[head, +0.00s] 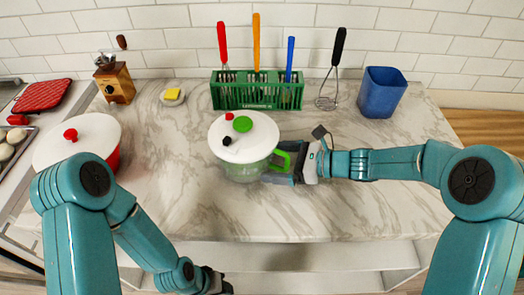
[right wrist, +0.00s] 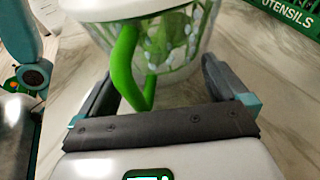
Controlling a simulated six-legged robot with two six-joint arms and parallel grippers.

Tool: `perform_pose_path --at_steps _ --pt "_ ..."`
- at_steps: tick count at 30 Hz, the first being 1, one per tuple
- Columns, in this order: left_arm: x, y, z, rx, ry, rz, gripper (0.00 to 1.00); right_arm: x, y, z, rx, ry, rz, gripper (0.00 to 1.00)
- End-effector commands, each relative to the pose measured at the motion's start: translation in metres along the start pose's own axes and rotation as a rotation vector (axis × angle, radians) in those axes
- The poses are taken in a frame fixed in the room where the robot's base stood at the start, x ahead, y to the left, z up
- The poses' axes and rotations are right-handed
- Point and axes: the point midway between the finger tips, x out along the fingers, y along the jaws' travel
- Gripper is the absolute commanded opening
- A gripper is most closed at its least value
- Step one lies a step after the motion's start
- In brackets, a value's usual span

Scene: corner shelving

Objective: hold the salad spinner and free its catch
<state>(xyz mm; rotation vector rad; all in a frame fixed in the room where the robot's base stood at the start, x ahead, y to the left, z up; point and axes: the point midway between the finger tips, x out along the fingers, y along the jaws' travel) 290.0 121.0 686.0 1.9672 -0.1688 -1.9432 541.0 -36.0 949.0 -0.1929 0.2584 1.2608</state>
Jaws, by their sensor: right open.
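The salad spinner (head: 245,150) stands on the marble counter, with a white lid, a clear bowl and a green side handle (head: 284,158). On its lid are a green knob (head: 242,124), a red button (head: 229,117) and a black button (head: 227,141); I cannot tell which is the catch. My right gripper (head: 284,172) is open at the handle side. In the right wrist view the green handle (right wrist: 124,65) lies between its spread fingers, with a gap to the right finger. My left gripper (head: 218,285) is low at the bottom edge, away from the spinner, its fingers mostly hidden.
A green utensil rack (head: 257,97) stands behind the spinner. A whisk (head: 328,100) and a blue cup (head: 381,92) are at the back right. A white-lidded red pot (head: 82,137), a coffee grinder (head: 115,80) and a butter dish (head: 172,97) are left. The front counter is clear.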

Motion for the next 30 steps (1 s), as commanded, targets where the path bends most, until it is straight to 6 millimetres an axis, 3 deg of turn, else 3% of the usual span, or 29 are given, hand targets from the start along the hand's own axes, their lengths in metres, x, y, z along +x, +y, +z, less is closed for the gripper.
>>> perform_pose_path --at_steps 5,14,23,30 --pt "0.0050 -0.0018 -0.0001 0.000 0.000 0.000 0.43 0.0114 0.0003 -0.0008 0.001 0.000 0.001 1.00" --pt "0.0048 -0.0017 -0.0001 0.000 0.000 0.000 0.43 0.0125 0.0001 0.0002 0.002 -0.001 0.000 1.00" --pt "0.0048 -0.0017 -0.0001 0.000 0.000 0.000 0.43 0.0122 0.0001 0.0004 0.001 -0.001 0.000 0.02" --pt "0.0048 -0.0017 -0.0001 0.000 0.000 0.000 0.43 0.0121 0.0000 0.0003 0.001 0.000 0.000 0.01"
